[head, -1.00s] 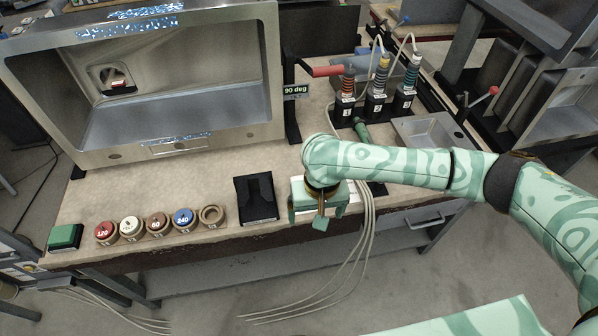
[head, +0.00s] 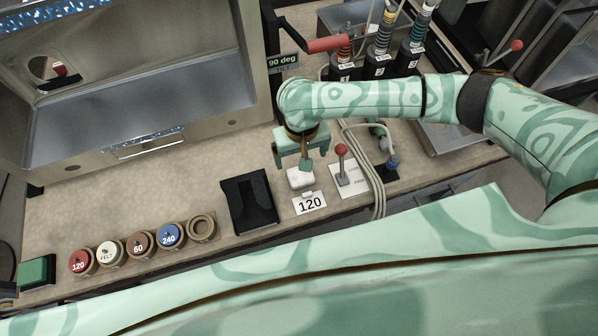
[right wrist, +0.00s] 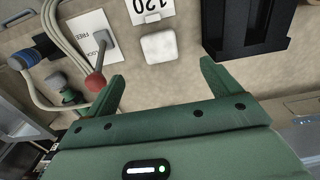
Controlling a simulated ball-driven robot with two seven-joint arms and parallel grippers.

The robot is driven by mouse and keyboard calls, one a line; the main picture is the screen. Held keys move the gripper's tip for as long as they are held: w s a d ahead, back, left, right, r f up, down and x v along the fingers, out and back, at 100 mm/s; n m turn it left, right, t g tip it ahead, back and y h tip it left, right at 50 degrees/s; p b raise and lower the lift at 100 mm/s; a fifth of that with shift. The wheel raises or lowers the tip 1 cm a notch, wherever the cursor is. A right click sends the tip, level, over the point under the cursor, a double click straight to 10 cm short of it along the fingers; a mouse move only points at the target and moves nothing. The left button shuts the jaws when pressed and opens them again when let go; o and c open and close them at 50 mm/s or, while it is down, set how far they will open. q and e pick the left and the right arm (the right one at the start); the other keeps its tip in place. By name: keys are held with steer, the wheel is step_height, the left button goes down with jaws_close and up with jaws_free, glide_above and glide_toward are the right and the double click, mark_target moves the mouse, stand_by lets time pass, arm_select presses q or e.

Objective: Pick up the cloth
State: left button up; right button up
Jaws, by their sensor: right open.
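The cloth (head: 300,178) looks like a small white folded pad. It lies on the bench behind the 120 card, and it also shows in the right wrist view (right wrist: 158,47). My right gripper (head: 301,161) is above the bench, just behind the cloth in the head view. In the right wrist view its two fingers (right wrist: 162,71) are spread apart with nothing between them, and the cloth lies ahead of the gap between the tips. My left gripper is not in view.
A black holder (head: 250,203) stands left of the cloth. A red-knobbed lever (head: 342,165) and grey cables (head: 374,180) are to the right. Labelled discs (head: 142,245) line the front edge. A metal cabinet (head: 130,110) stands behind on the left.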

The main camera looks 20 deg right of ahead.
steer(key=b, duration=0.2)
glide_above(300, 174)
steer(key=f, duration=0.4)
steer(key=s+f, duration=0.1)
steer(key=f, duration=0.1)
steer(key=shift+f, duration=0.4)
steer(key=f+b, duration=0.2)
steer(key=f, duration=0.1)
steer(key=f+b, duration=0.1)
steer(key=f, duration=0.1)
steer(key=shift+w, duration=0.4)
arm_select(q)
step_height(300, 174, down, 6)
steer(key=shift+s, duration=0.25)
arm_select(e)
steer(key=shift+r, duration=0.1)
steer(key=shift+c, duration=0.3)
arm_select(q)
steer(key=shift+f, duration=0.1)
arm_select(e)
steer(key=c, duration=1)
